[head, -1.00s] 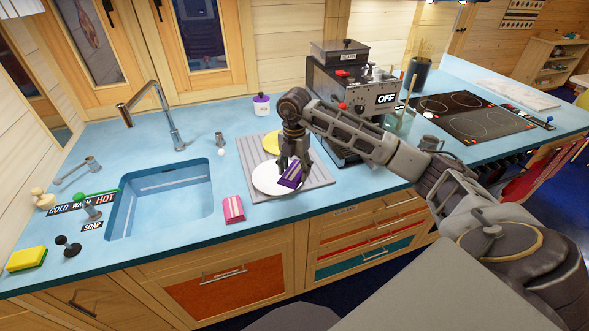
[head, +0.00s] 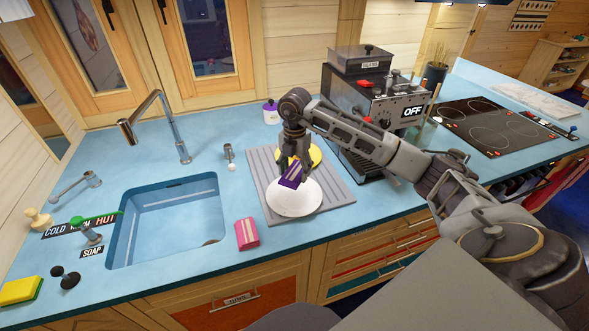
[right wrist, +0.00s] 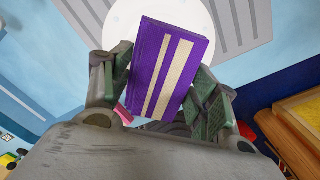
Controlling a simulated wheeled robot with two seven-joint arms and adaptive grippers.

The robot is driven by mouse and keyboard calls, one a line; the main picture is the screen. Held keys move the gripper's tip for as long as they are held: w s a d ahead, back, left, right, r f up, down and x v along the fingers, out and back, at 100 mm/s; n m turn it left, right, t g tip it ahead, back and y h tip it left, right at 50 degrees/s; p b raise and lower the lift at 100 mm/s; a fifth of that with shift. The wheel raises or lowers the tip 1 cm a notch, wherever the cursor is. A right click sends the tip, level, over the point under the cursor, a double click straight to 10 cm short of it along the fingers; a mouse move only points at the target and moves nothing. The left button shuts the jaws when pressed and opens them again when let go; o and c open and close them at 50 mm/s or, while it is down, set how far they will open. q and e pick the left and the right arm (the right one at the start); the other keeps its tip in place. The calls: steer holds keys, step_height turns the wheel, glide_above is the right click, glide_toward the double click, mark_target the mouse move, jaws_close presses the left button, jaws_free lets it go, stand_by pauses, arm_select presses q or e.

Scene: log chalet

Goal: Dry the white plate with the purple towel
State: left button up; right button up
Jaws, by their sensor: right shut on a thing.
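My right gripper (head: 291,176) is shut on the purple towel (head: 292,174), a small folded block with pale stripes. The towel also shows between the fingers in the right wrist view (right wrist: 168,72). The white plate (head: 296,202) lies flat on the grey ribbed drying mat (head: 337,187). In the right wrist view the white plate (right wrist: 122,18) shows behind the towel, partly hidden. My left gripper is not in view.
A yellow plate (head: 315,155) lies behind the white one, partly hidden by my gripper. A pink striped cloth (head: 246,233) lies left of the mat. The sink (head: 170,215) is further left. A coffee machine (head: 365,105) stands behind my right arm.

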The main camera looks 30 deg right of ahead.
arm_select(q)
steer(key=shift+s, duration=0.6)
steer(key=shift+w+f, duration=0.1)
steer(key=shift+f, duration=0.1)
arm_select(e)
steer(key=shift+f, duration=0.15)
steer(key=shift+f+b, duration=0.8)
steer(key=shift+f, duration=0.25)
steer(key=shift+f+b, duration=1.15)
steer(key=shift+f, duration=0.95)
steer(key=shift+f+b, duration=0.15)
steer(key=shift+b, duration=0.15)
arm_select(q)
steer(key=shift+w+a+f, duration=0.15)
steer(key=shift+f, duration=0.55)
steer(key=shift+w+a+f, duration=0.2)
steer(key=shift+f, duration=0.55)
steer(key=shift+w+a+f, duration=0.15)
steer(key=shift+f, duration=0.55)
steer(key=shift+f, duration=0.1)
arm_select(e)
steer(key=shift+f, duration=0.25)
